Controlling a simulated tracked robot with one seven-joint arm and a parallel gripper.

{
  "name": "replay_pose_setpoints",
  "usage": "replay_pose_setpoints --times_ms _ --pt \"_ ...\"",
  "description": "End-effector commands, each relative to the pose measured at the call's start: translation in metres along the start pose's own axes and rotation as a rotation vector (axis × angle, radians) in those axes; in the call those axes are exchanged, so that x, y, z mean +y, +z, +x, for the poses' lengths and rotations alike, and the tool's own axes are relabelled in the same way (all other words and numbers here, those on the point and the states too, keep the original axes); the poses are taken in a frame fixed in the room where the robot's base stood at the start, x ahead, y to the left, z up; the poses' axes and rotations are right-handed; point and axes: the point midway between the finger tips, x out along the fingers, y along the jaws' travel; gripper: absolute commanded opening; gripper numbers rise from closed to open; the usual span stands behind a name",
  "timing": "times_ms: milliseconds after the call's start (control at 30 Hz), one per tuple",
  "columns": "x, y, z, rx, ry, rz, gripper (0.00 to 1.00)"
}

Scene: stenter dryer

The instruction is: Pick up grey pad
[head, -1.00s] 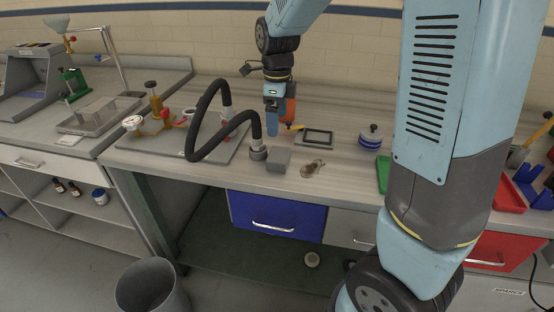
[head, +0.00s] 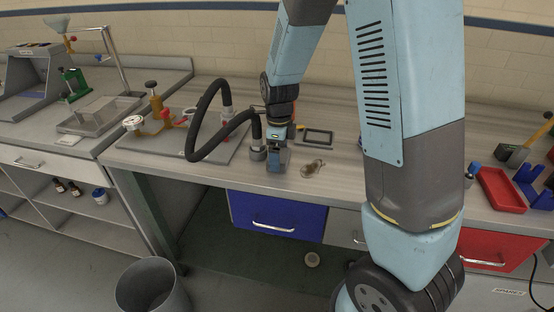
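The grey pad (head: 278,168) is a small grey block on the bench top near its front edge, above the blue drawer. In the head view it is mostly hidden behind my gripper (head: 278,158). My gripper points down right at the pad, with its fingers low over or around it. The fingertips are too small and overlapped to tell whether they are apart or closed on the pad.
A dark-framed panel (head: 318,138) and a small brownish item (head: 312,168) lie to the right. A red tray (head: 502,190) sits further right.

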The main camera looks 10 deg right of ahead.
Motion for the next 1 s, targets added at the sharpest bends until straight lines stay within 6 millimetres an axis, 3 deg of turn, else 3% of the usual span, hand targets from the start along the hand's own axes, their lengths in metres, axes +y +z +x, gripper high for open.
replay_pose_setpoints --times_ms 367,767,1000 --pt "0.0000 0.0001 0.0093 -0.001 -0.001 -0.001 0.99" --pt "0.0001 0.0003 0.0092 -0.001 -0.001 -0.001 0.61" --pt "0.0001 0.0006 0.0070 -0.001 -0.001 -0.001 0.60"
